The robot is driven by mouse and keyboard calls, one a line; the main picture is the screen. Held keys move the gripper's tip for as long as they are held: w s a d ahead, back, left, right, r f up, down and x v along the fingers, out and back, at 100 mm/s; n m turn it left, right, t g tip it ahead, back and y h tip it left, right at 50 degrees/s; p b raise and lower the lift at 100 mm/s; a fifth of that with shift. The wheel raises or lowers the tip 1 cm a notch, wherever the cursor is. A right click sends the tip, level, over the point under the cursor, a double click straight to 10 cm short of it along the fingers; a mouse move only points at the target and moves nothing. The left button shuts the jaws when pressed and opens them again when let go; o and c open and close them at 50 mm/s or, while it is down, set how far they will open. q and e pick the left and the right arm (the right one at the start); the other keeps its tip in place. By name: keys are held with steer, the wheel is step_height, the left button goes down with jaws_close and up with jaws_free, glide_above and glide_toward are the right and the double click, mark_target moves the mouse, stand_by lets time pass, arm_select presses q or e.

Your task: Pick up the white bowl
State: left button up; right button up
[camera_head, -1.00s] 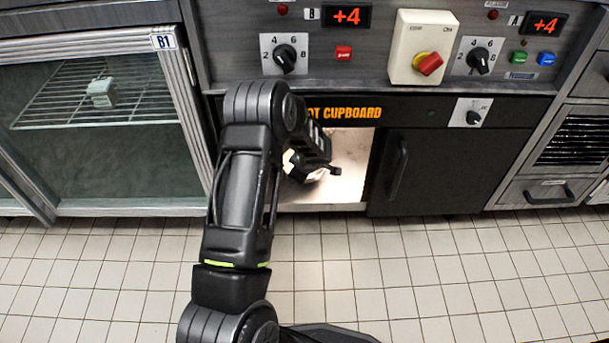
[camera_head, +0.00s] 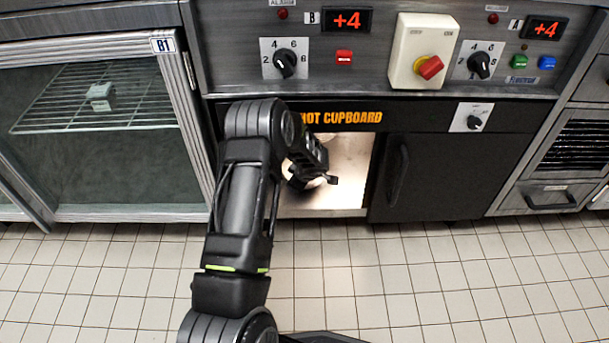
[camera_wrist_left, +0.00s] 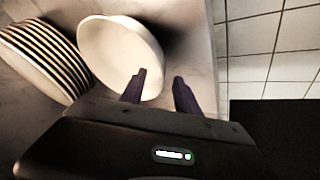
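The white bowl (camera_wrist_left: 118,48) lies on the pale cupboard floor in the left wrist view. My left gripper (camera_wrist_left: 158,88) is open, its two dark fingers apart at the bowl's near right side. The left finger overlaps the bowl's rim in the picture, and the right finger is just outside it. I cannot tell whether either finger touches the bowl. In the head view my left gripper (camera_head: 325,179) reaches into the lit opening of the hot cupboard, and the arm hides most of what is inside. My right gripper is not in view.
A stack of dark-rimmed plates (camera_wrist_left: 42,58) stands close left of the bowl. The cupboard floor (camera_head: 345,185) is bare at the right of the opening. A closed dark door (camera_head: 435,175) bounds it on the right. A glass-fronted cabinet (camera_head: 100,170) is at left.

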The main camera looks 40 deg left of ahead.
arm_select(q)
steer(key=b+x, duration=0.1)
steer(key=x, duration=0.2)
steer(key=shift+w+f, duration=0.1)
steer(key=shift+f, duration=0.25)
steer(key=shift+c, duration=0.4)
jaws_close()
stand_by(1.0)
